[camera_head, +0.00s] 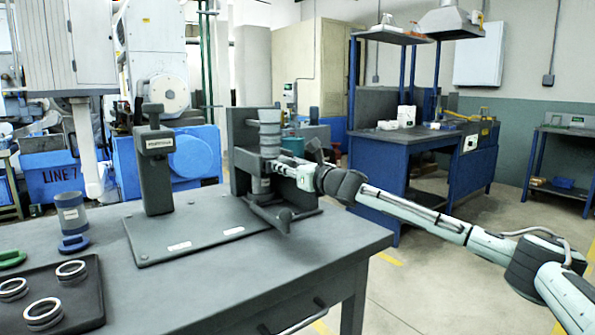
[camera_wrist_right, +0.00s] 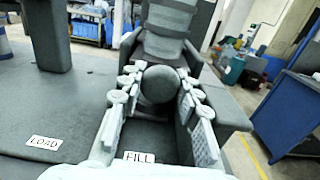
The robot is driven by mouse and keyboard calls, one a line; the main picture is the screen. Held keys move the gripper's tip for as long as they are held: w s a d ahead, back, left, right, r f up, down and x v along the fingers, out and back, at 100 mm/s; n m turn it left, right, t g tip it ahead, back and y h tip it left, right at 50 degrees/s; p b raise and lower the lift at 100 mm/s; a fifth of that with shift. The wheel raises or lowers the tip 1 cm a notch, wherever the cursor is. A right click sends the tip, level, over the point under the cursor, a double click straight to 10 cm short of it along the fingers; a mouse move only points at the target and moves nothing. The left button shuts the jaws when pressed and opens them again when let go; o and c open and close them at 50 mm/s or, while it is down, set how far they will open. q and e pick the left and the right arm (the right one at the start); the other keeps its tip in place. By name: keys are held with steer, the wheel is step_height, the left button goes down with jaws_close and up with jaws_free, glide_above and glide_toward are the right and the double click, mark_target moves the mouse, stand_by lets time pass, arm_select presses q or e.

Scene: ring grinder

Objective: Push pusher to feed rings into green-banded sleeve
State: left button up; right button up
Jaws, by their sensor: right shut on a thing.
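The fill station (camera_head: 243,178) is a dark upright fixture at the back right of the grey table. A stacked grey column (camera_head: 270,128) stands in it and also shows in the right wrist view (camera_wrist_right: 168,45). A grey cylinder (camera_head: 261,186) sits under the column, partly hidden; I cannot make out a green band on it. My right gripper (camera_head: 277,165) reaches the fixture from the right. In the wrist view its fingers (camera_wrist_right: 158,84) are shut around the pusher's dark round knob (camera_wrist_right: 160,88), just in front of the column. My left gripper is out of view.
A dark load post (camera_head: 155,170) stands on the base plate left of the fill station. A banded grey sleeve (camera_head: 70,212), a blue clip (camera_head: 74,244), a green clip (camera_head: 12,259) and a black tray (camera_head: 88,310) with several rings are at the left.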

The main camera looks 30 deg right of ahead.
stand_by(0.4)
steer(key=shift+s+d, duration=0.1)
steer(key=shift+s, duration=0.15)
steer(key=s+b, duration=0.1)
steer(key=s, duration=0.5)
steer(key=shift+d+b, duration=0.15)
steer(key=shift+b, duration=0.15)
steer(key=shift+f, duration=0.1)
steer(key=o, duration=1.1)
steer(key=shift+s, duration=0.1)
steer(key=shift+s+d+b, duration=0.2)
steer(key=shift+s+b, duration=1.05)
steer(key=shift+s, duration=1.15)
